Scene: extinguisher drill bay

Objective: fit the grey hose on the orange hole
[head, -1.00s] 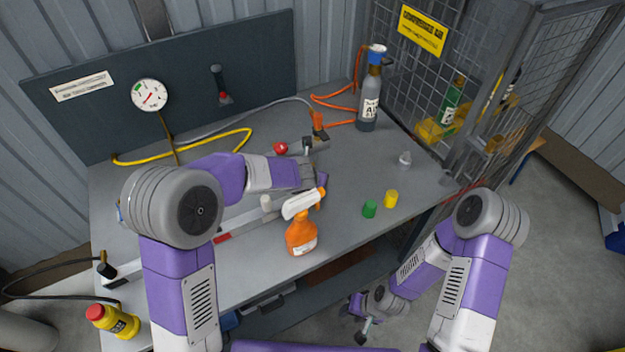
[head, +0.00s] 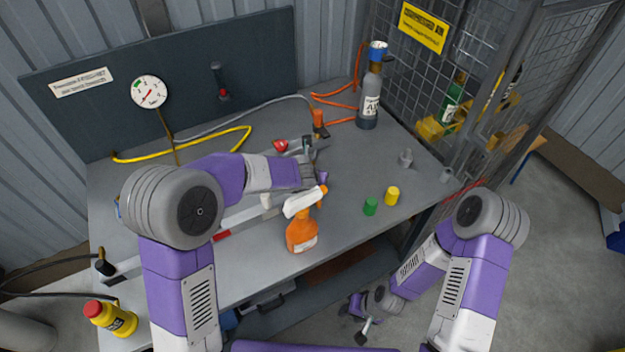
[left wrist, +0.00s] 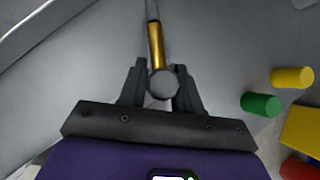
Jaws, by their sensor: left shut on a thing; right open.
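My left gripper (left wrist: 160,92) is shut on the end of the grey hose. In the left wrist view the hose end shows a brass-coloured sleeve (left wrist: 156,45) and a round dark grey tip (left wrist: 163,83) between the fingers. In the head view the grey hose (head: 240,118) runs across the back of the bench; my left gripper (head: 312,176) is partly hidden behind the spray bottle's head. An orange upright piece (head: 318,118) stands at the far end of the fittings; I cannot make out a hole in it. My right gripper (head: 357,318) is open, low beside the bench.
An orange spray bottle (head: 301,235) stands close in front of my left gripper. Green (head: 370,206) and yellow (head: 392,196) caps stand to its right. A grey cylinder (head: 368,100) stands at the back beside the mesh cage. A yellow hose (head: 225,138) lies at the left.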

